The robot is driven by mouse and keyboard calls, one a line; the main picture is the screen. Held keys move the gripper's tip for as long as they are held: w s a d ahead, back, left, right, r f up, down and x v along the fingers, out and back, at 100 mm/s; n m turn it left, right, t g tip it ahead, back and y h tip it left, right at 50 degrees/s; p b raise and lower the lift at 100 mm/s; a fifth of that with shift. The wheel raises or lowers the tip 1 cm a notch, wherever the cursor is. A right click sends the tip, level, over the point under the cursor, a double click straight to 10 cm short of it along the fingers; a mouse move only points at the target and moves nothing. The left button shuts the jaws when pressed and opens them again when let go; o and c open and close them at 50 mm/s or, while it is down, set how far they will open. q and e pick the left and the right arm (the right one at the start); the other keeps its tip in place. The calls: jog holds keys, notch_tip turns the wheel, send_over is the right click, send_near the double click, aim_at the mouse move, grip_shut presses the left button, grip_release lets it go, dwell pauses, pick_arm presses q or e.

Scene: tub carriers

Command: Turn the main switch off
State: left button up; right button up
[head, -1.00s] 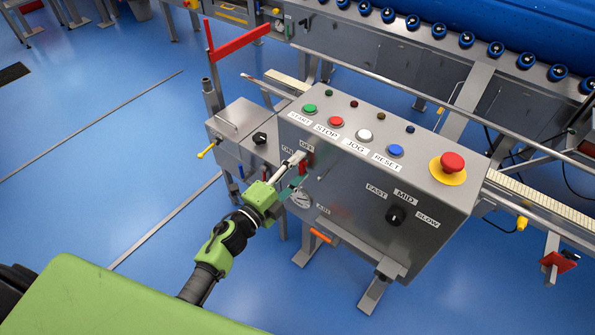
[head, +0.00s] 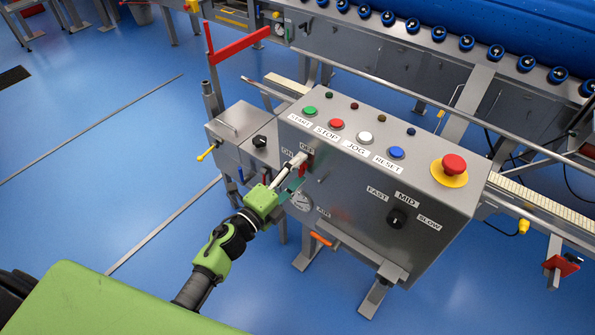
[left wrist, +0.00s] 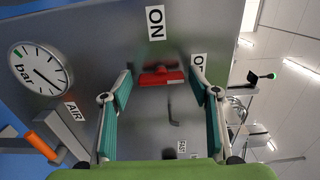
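The main switch has a red handle (left wrist: 162,77) on the grey control box; in the left wrist view it lies crosswise between my left fingertips. The ON label (left wrist: 155,23) is above it there, and the OFF label (left wrist: 198,66) is partly covered by the right-hand finger. In the head view my left gripper (head: 294,170) is at the box's left front, its fingers mostly hiding the red handle (head: 304,168). My left gripper is open, with a finger (left wrist: 122,90) on each side of the handle; contact cannot be told. My right gripper is not in view.
The control box (head: 345,215) carries START, STOP, JOG and RESET buttons, a red emergency stop (head: 454,164) and a speed knob (head: 397,216). A pressure gauge (left wrist: 40,68) and an orange-handled valve (left wrist: 40,145) are close to the gripper.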

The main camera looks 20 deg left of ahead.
pick_arm(q)
jog(key=v, duration=1.2)
jog(key=shift+r, duration=0.1)
dwell(0.4)
